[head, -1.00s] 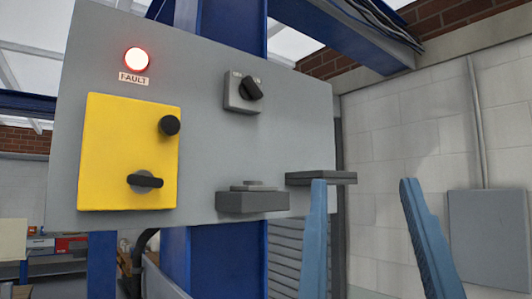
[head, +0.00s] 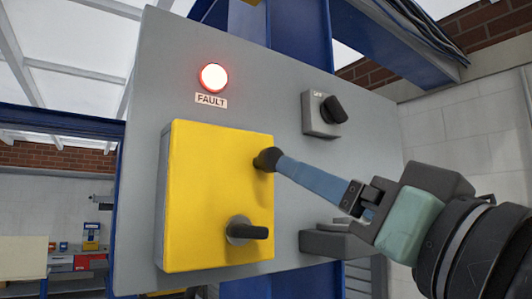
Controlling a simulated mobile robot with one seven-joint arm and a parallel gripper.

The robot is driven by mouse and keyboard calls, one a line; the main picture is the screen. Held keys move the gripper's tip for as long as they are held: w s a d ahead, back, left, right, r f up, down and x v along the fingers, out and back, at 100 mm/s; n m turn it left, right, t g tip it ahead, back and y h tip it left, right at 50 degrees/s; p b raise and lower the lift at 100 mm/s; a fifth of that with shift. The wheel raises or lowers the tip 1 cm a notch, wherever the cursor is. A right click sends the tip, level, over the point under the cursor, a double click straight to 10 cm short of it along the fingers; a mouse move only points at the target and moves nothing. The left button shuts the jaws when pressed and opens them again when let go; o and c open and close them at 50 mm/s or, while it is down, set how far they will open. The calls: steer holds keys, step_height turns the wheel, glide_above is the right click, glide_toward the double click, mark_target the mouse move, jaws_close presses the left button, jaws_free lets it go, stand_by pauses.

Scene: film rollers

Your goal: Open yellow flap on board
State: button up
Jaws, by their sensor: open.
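The yellow flap (head: 205,200) is a flat panel on the left of the grey board (head: 262,80) and looks closed. It carries a round black knob (head: 264,160) at its upper right and a black turn handle (head: 248,231) at its lower right, lying level. My gripper (head: 279,165) reaches in from the right, its blue fingertips at the knob. It is open, but the fingers overlap in this side view, so the gap and any contact with the knob cannot be made out.
A lit red fault lamp (head: 214,77) sits above the flap. A grey box with a black rotary switch (head: 322,114) is to the upper right. A dark grey block (head: 336,240) juts out below my gripper. Blue posts stand behind the board.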

mark_target(276, 159)
steer(key=p+x, duration=0.4)
steer(key=x, duration=0.5)
steer(key=shift+w+a+r+p, duration=0.15)
steer(key=shift+w+r+p, duration=0.15)
steer(key=shift+r+p, duration=0.1)
steer(key=shift+w+a, duration=0.25)
steer(key=shift+w, duration=0.2)
jaws_close()
stand_by(0.4)
